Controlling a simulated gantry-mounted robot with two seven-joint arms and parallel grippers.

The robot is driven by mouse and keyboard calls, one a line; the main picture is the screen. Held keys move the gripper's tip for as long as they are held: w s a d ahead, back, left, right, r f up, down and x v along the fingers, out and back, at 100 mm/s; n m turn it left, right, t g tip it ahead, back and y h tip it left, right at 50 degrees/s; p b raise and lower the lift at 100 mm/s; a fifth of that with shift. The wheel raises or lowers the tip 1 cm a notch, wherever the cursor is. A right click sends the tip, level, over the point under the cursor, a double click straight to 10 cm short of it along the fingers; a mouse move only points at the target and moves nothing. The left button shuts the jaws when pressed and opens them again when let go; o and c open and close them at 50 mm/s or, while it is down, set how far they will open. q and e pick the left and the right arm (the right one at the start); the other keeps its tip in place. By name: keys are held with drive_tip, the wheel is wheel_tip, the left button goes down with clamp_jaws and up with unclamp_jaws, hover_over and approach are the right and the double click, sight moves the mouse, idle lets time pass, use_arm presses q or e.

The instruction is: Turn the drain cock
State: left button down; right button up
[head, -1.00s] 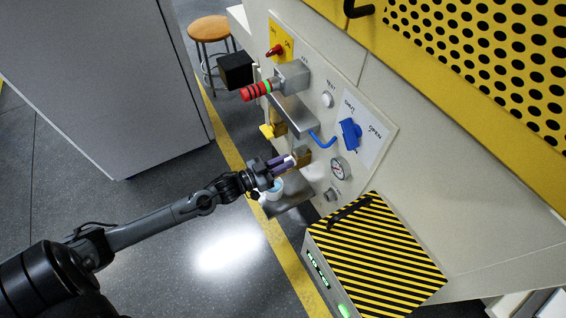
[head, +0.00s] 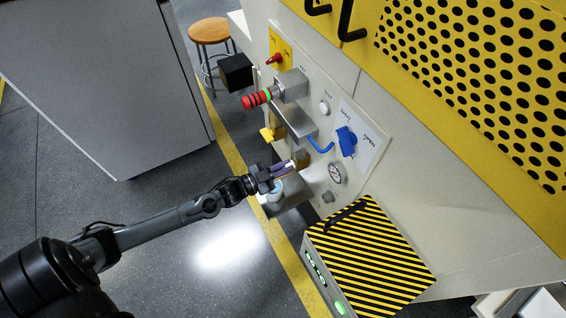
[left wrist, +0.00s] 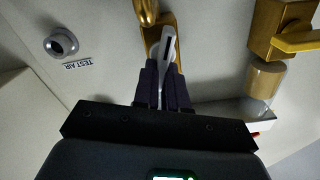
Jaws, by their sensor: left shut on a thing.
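The drain cock is a small brass fitting (head: 301,158) low on the slanted panel, with a pale grey lever. In the left wrist view its brass body (left wrist: 150,12) is at the top centre, and the lever (left wrist: 169,45) points down between my fingers. My left gripper (head: 284,168) is shut on this lever. In the left wrist view the dark fingertips (left wrist: 162,82) clasp its lower part from both sides, hiding that end. My right gripper is not in view.
A brass valve with a yellow handle (left wrist: 300,40) stands close on the right in the left wrist view. A striped box (head: 368,258) stands below.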

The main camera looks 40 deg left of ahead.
use_arm(q)
drive_tip(key=m+p, duration=0.1)
drive_tip(key=m, duration=0.1)
drive_tip(key=m+p, duration=0.1)
drive_tip(key=m, duration=0.1)
drive_tip(key=m+p, duration=0.1)
drive_tip(key=m, duration=0.1)
drive_tip(key=shift+s+d+f+m, duration=0.1)
drive_tip(key=shift+d+f+m, duration=0.05)
drive_tip(key=shift+d+m, duration=0.2)
drive_tip(key=m, duration=0.1)
drive_tip(key=m+p, duration=0.1)
drive_tip(key=m, duration=0.1)
drive_tip(key=shift+d+f, duration=0.1)
drive_tip(key=shift+f, duration=0.15)
drive_tip(key=shift+f+m+p, duration=0.15)
drive_tip(key=shift+m+p, duration=0.2)
drive_tip(key=shift+m, duration=0.7)
drive_tip(key=shift+f+m+p, duration=0.15)
drive_tip(key=shift+m+p, duration=0.2)
drive_tip(key=shift+m, duration=0.65)
drive_tip(key=c, duration=1.2)
unclamp_jaws()
drive_tip(key=shift+s, duration=0.1)
